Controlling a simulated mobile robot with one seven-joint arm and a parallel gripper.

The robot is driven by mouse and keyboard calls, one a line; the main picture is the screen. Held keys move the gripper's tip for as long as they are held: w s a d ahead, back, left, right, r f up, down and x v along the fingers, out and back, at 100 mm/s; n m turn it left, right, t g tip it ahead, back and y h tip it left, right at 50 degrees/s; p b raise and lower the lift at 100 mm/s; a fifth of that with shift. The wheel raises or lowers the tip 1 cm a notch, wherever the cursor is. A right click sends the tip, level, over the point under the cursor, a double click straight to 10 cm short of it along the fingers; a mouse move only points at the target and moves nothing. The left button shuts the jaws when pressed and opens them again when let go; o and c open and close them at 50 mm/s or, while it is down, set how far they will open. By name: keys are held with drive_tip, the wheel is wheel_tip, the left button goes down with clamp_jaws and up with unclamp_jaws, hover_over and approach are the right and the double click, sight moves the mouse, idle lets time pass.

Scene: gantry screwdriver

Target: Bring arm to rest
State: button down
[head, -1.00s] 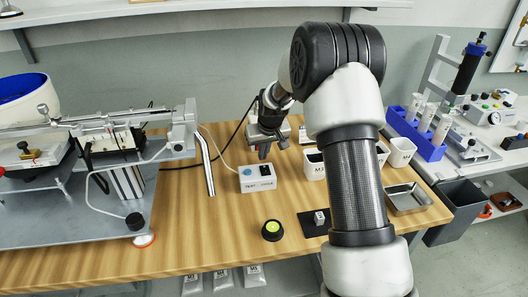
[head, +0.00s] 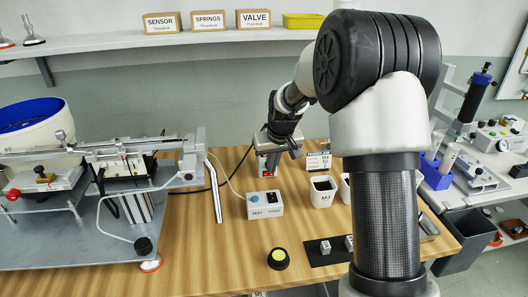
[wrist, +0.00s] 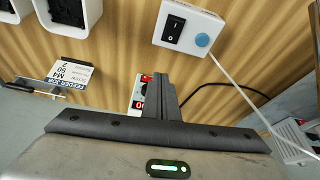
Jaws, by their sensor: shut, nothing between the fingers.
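My arm (head: 385,200) rises along the right of the head view, its elbow high, and bends down to the left over the bench. My gripper (wrist: 164,88) shows in the wrist view with its narrow dark fingers together and nothing held. In the head view its dark wrist end is above the back of the bench, behind the white test box (head: 265,204); the fingertips are hard to make out there. The test box also shows in the wrist view (wrist: 189,27), apart from the fingers. A small red-and-white device (wrist: 140,93) is partly hidden behind the fingers.
White bins (head: 323,191) and a label card (head: 319,161) stand right of the gripper. A black round item with a yellow-green top (head: 278,258) and a dark mat (head: 321,254) lie nearer. A feeder machine (head: 120,170) fills the left. A shelf (head: 190,40) runs above.

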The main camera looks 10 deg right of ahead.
drive_tip(key=s+r, duration=1.4)
drive_tip(key=s, duration=0.2)
drive_tip(key=s+r+m+t, duration=0.1)
drive_tip(key=s+r, duration=0.1)
drive_tip(key=s, duration=1.7)
wheel_tip(320, 180, up, 21)
drive_tip(key=p, duration=2.1)
drive_tip(key=shift+s+d+h, duration=0.15)
drive_tip(key=shift+d+h, duration=0.05)
drive_tip(key=shift+h, duration=0.1)
drive_tip(key=shift+d+m, duration=0.15)
drive_tip(key=shift+m, duration=0.15)
